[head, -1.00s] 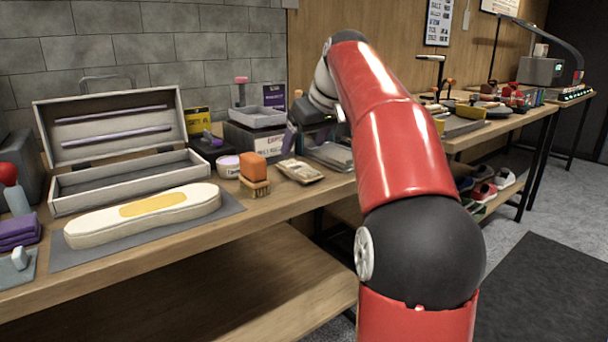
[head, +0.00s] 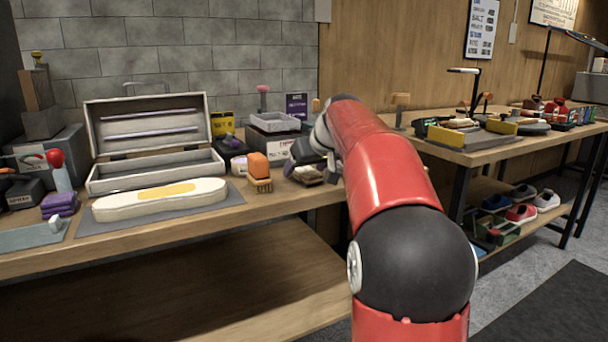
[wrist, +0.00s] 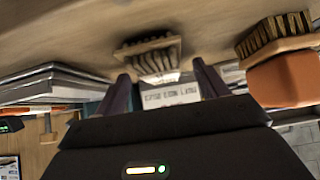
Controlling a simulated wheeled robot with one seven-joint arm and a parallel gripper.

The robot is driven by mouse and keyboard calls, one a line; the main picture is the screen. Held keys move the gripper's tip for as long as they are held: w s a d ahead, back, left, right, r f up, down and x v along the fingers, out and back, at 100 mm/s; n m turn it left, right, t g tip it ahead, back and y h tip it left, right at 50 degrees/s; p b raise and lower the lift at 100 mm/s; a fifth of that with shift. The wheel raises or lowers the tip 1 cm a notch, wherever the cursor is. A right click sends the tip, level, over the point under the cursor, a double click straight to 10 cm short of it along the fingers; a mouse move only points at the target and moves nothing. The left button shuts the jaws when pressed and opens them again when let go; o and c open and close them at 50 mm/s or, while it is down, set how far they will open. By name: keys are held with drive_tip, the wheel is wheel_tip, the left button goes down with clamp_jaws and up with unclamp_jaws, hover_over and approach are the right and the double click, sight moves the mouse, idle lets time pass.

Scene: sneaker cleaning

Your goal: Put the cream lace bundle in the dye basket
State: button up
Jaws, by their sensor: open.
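My gripper (wrist: 160,80) is open, with its two dark fingers apart in the wrist view. In the head view its dark end (head: 312,152) is partly hidden by my red arm, low over the bench's right end. A small brush-like piece with dark bristles (wrist: 150,52) shows beyond and between the fingertips; I see no contact. It seems to be the pale piece (head: 306,174) by the gripper in the head view. I cannot clearly make out a cream lace bundle or a dye basket in either view.
An orange-topped brush (head: 259,172) stands just left of the gripper, also in the wrist view (wrist: 285,78). A grey tray (head: 275,122) sits on a box behind. A long open case (head: 150,135) and a cream shoe-sole shape (head: 160,200) lie left. A second table (head: 480,155) is at right.

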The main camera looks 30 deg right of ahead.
drive_tip(key=shift+w+f, duration=0.1)
drive_tip(key=shift+w, duration=0.05)
drive_tip(key=c, duration=1.1)
drive_tip(key=shift+c, duration=0.2)
